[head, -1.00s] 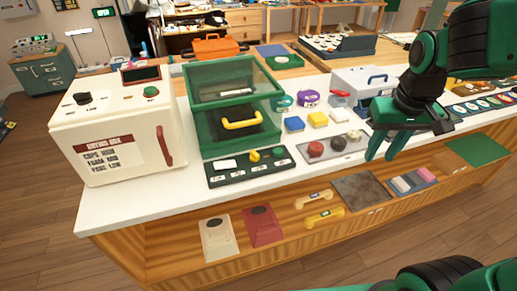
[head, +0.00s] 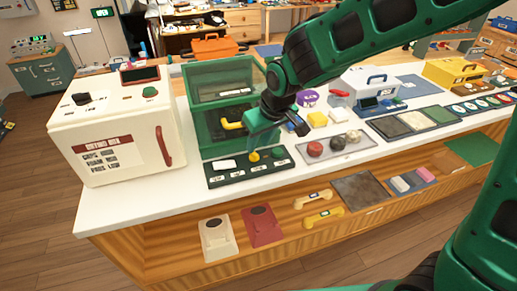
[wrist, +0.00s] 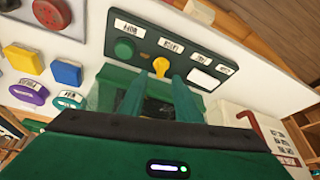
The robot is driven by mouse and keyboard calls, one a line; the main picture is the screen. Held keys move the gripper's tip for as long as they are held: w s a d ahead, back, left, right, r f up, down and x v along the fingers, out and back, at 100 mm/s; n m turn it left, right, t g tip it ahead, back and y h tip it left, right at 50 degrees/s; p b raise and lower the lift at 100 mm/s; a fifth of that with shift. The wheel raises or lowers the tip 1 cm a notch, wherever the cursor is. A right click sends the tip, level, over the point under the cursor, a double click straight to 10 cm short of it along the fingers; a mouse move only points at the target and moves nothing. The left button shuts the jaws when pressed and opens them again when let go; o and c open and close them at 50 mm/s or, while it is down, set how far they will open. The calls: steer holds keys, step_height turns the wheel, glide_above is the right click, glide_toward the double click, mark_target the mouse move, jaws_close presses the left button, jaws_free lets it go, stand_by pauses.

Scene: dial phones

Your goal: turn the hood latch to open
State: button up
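A dark green control panel (head: 225,178) lies on the counter in front of the green glass-sided hood (head: 200,78). A small yellow knob, which looks like the hood latch (head: 254,157), stands on the panel. In the wrist view the yellow latch (wrist: 161,67) is just beyond and between my fingertips. My gripper (head: 259,142) is above the panel, pointing down at the latch. In the wrist view my gripper (wrist: 158,82) has its two green fingers apart with nothing between them. I cannot tell if either touches the latch.
The panel also has a round green button (wrist: 124,48) and a white plate (wrist: 201,80) near the latch. A cream drying box (head: 110,140) stands left of the hood. Blocks and a tray of round pads (head: 333,154) lie right of the panel.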

mark_target(255, 152)
steer(key=shift+x, duration=2.2)
jaws_close()
steer(key=shift+d, duration=0.3)
steer(key=shift+w, duration=0.1)
